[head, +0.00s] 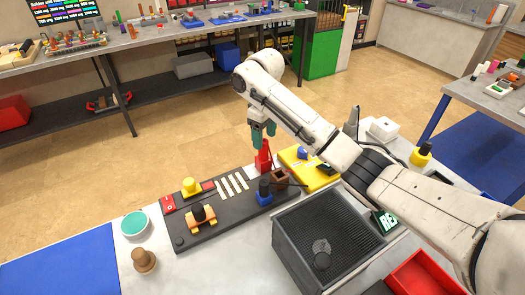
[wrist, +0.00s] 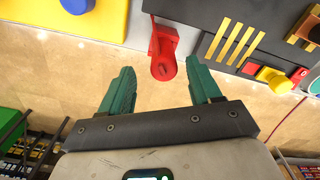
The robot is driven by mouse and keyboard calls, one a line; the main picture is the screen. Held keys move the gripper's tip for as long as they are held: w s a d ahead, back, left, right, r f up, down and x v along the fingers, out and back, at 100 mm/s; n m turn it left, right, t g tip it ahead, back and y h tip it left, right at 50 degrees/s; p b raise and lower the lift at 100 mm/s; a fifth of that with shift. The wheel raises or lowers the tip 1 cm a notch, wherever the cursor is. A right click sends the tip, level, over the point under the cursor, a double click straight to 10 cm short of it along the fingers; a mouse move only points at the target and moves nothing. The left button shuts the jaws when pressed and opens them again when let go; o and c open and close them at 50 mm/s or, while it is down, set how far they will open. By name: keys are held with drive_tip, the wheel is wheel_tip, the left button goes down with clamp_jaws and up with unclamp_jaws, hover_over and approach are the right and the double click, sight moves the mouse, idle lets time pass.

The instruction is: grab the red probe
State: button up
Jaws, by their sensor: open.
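A red probe-like piece (head: 264,155) stands at the far edge of the workbench, beside the dark panel, in the head view. In the wrist view it (wrist: 163,48) has a narrow upper part and a rounded end with a round mark. My gripper (head: 263,133) is just above it in the head view, with green fingers pointing down. In the wrist view my gripper (wrist: 165,74) is open and empty. The rounded end shows ahead of the gap between the fingertips, near its middle. I see no contact.
The dark panel (head: 225,221) carries knobs, pale strips and a blue-based black part (head: 264,190). A yellow plate (head: 310,168) lies close on the other side. Open floor lies beyond the bench edge.

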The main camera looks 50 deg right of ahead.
sight(263, 155)
drive_tip(key=shift+a+f+p, duration=0.15)
drive_tip(key=shift+f+p, duration=0.2)
drive_tip(key=shift+f, duration=0.95)
drive_tip(key=shift+a+f+p, duration=0.1)
drive_tip(key=shift+f+p, duration=0.25)
drive_tip(key=shift+f, duration=0.9)
drive_tip(key=c, duration=1.1)
